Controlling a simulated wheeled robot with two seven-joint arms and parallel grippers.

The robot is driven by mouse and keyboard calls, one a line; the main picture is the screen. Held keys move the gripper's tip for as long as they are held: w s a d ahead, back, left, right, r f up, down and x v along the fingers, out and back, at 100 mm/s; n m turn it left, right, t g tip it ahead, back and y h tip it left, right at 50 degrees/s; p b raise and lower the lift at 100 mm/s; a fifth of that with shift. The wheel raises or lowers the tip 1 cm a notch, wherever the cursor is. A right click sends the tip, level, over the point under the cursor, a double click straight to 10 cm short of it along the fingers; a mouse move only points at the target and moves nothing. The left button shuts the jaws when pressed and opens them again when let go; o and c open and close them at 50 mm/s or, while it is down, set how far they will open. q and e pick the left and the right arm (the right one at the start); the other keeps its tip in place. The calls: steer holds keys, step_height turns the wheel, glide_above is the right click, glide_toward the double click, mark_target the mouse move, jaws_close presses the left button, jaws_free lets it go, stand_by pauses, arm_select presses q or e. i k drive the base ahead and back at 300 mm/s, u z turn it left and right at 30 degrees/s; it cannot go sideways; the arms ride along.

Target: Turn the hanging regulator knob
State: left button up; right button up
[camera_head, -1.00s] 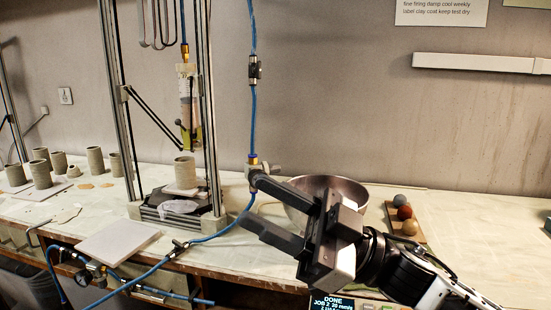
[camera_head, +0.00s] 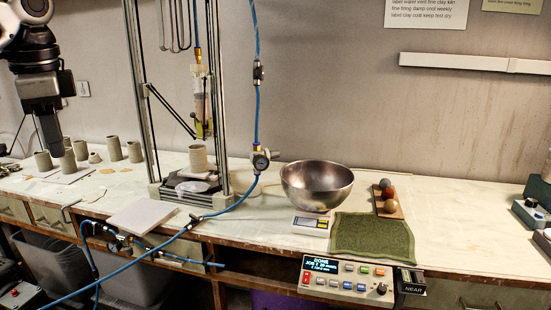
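Nothing touches the regulator or the knob. My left gripper (camera_head: 52,150) is at the upper left, pointing down above the clay cups and far from the regulator. Its fingers are seen edge-on, so I cannot tell whether they are apart. My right gripper is out of view.
A steel bowl (camera_head: 317,186) stands right of the regulator. The metal frame (camera_head: 219,100) with a clay cylinder (camera_head: 198,158) is to its left. A green mat (camera_head: 372,236), a ball tray (camera_head: 389,204) and a control box (camera_head: 346,280) are at the right. Blue hose crosses the front edge.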

mark_target(274, 154)
steer(key=k, duration=0.1)
steer(key=z, duration=1.95)
steer(key=i, duration=0.9)
steer(key=u, duration=1.6)
steer(key=i, duration=0.5)
steer(key=z, duration=0.1)
